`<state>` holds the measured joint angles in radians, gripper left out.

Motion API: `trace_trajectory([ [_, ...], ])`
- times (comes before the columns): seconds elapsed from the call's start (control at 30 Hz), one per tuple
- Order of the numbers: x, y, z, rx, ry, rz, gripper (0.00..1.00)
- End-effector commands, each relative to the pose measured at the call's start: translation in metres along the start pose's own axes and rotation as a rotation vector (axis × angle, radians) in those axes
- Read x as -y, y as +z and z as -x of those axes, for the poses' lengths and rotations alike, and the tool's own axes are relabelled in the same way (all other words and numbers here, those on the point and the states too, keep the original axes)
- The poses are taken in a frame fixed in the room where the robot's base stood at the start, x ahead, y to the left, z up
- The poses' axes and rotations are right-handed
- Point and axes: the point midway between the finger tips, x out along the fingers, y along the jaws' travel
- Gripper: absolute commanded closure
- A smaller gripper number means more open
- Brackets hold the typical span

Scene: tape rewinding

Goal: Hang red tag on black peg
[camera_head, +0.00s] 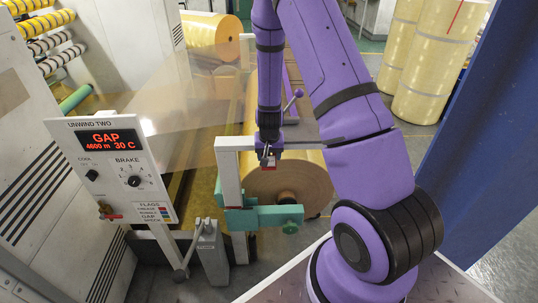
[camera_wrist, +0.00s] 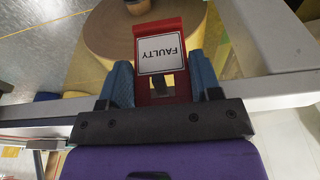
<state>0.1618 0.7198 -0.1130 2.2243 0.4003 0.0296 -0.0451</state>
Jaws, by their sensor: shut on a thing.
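The red tag (camera_wrist: 183,26) carries a white label reading FAULTY, upside down in the wrist view. My gripper (camera_wrist: 166,84) is shut on it, with a blue finger on each side of its lower part. I cannot make out the black peg clearly in either view.
A grey square frame (camera_head: 229,176) stands close to my gripper, above a teal clamp (camera_head: 245,217). The large brown roll (camera_head: 285,184) is behind. A control panel (camera_head: 118,165) stands at left, with a grey lever box (camera_head: 211,252) below. A blue post (camera_head: 480,140) is at right.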

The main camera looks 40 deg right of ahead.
Motion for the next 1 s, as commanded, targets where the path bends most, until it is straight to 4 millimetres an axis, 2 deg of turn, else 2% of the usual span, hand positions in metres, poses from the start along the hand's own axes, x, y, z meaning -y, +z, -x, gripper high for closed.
trace_trajectory([
  [0.4, 0.0, 0.0, 0.0, 0.0, 0.0, 0.0, 0.64],
  [0.43, 0.0, 0.0, 0.0, 0.0, 0.0, 0.0, 0.35],
  [0.53, 0.0, 0.0, 0.0, 0.0, 0.0, 0.0, 0.12],
  [0.83, 0.0, 0.0, 0.001, -0.001, 0.0, 0.0, 0.12],
  [1.0, 0.001, -0.001, 0.014, -0.003, -0.001, 0.002, 0.12],
])
